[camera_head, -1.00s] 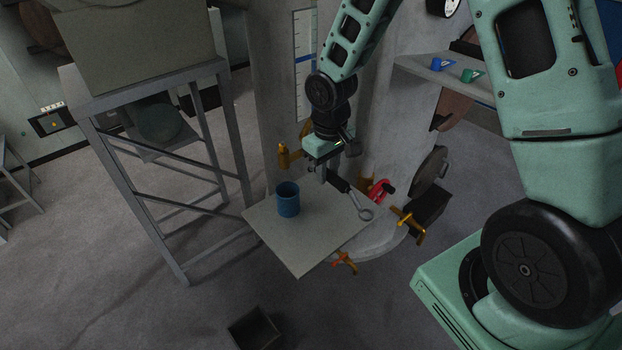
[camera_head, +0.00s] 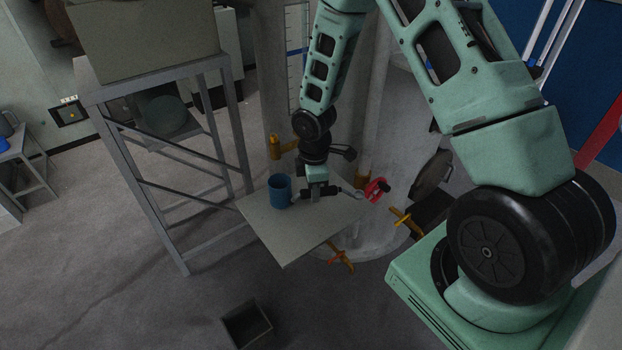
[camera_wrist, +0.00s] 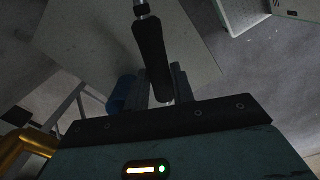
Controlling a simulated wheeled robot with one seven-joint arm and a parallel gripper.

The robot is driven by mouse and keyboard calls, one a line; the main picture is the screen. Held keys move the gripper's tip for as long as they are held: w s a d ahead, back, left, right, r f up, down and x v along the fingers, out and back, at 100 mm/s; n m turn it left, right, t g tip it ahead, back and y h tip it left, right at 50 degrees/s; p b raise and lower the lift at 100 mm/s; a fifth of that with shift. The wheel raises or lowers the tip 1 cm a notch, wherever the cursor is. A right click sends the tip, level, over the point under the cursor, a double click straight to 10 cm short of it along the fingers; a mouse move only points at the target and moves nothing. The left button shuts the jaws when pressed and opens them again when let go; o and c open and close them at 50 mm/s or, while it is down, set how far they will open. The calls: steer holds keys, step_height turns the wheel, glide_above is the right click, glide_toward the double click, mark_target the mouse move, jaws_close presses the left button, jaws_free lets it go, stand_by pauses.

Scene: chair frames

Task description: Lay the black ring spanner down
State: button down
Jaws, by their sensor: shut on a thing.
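The black ring spanner has a thick black handle (camera_wrist: 152,50) and a bright metal shank that runs out of the top of the wrist view. In the head view its pale ring end (camera_head: 358,194) points right. My gripper (camera_head: 317,192) is shut on the handle, with the fingers on both sides of it in the wrist view (camera_wrist: 161,88). The spanner lies roughly level, low over the grey board (camera_head: 283,238). I cannot tell whether it touches the board. The blue cup (camera_head: 279,190) stands upright on the board, just left of my gripper.
A red clamp (camera_head: 376,190) sits at the board's right, near the ring end. Yellow clamps (camera_head: 405,217) and (camera_head: 340,257) are by the right and front edges. The board's front part is bare. A dark open bin (camera_head: 247,325) stands on the floor.

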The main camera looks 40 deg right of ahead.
steer(key=f+n, duration=0.2)
steer(key=n, duration=0.1)
steer(key=f+n, duration=0.1)
steer(key=shift+s+d+n, duration=0.2)
steer(key=shift+d+n, duration=0.1)
steer(key=shift+n, duration=0.1)
steer(key=shift+f+b, duration=1.8)
steer(key=shift+f, duration=0.95)
steer(key=c, duration=0.8)
jaws_free()
steer(key=shift+o, duration=0.2)
steer(key=shift+r, duration=0.2)
steer(key=shift+r+p, duration=1.35)
steer(key=shift+p, duration=0.1)
